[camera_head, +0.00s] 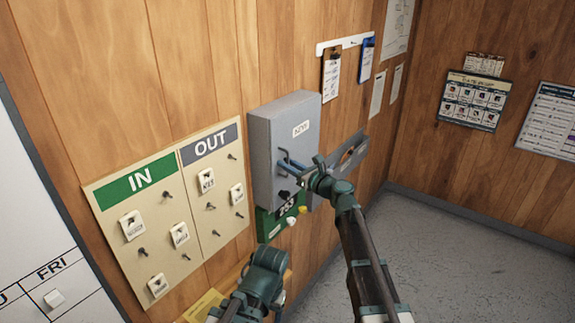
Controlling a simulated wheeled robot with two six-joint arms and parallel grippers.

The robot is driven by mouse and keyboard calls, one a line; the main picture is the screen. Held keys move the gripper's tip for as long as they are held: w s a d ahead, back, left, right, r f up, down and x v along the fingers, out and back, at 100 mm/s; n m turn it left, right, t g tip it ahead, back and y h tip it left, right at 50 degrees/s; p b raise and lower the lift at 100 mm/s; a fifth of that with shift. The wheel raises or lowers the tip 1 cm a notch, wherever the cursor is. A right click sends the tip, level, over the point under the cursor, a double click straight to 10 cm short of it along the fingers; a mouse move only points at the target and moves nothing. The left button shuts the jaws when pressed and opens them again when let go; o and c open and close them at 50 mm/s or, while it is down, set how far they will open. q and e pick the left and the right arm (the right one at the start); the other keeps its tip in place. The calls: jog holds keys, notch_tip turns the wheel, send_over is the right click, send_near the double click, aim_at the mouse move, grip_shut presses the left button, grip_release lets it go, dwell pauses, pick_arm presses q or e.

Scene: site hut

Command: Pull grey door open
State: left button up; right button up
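A grey wall cabinet (258,150) hangs on the wooden wall, with its grey door (306,150) facing right and a white label near the top. The door looks shut, lying flush with the box. My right gripper (288,164) reaches in from the right to the left part of the door's front, where thin blue and dark parts show. I cannot tell whether its fingers are closed on a handle there. My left arm's teal wrist (264,274) is low in the middle, below the cabinet; its fingers cannot be made out.
A cream IN/OUT board (220,225) with hooks and tags is left of the cabinet. A green panel (268,225) with knobs sits below it. Clipboards (331,75) hang above right. Grey floor (440,250) is clear at right.

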grip_shut()
dwell(1.4)
